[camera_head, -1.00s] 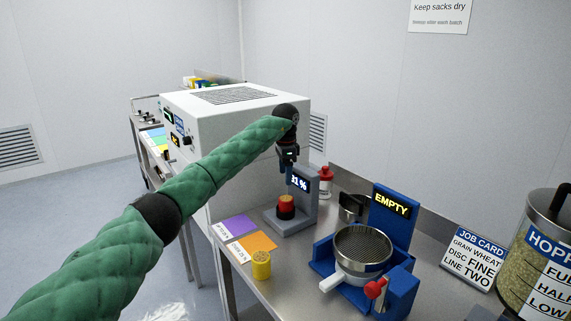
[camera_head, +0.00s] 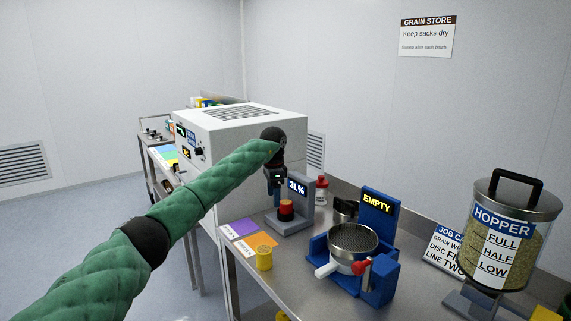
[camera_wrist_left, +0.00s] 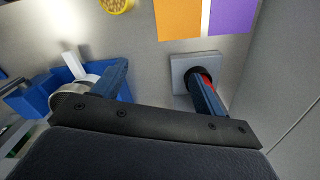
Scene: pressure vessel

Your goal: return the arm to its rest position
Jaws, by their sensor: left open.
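My left arm in its green quilted sleeve crosses the head view from the lower left. In the left wrist view the two blue fingers (camera_wrist_left: 160,85) are wide apart. The right-hand finger there partly covers the red part of the cup (camera_wrist_left: 208,80) over the grey base (camera_wrist_left: 185,66); whether they touch I cannot tell. My right gripper is not in view.
A blue holder with an "EMPTY" display (camera_head: 377,204) carries a round metal sieve pan (camera_head: 353,238). A yellow cup (camera_head: 264,260) stands by purple and orange cards. A grain hopper (camera_head: 508,235) stands at the right. A large white machine (camera_head: 240,135) is behind my arm.

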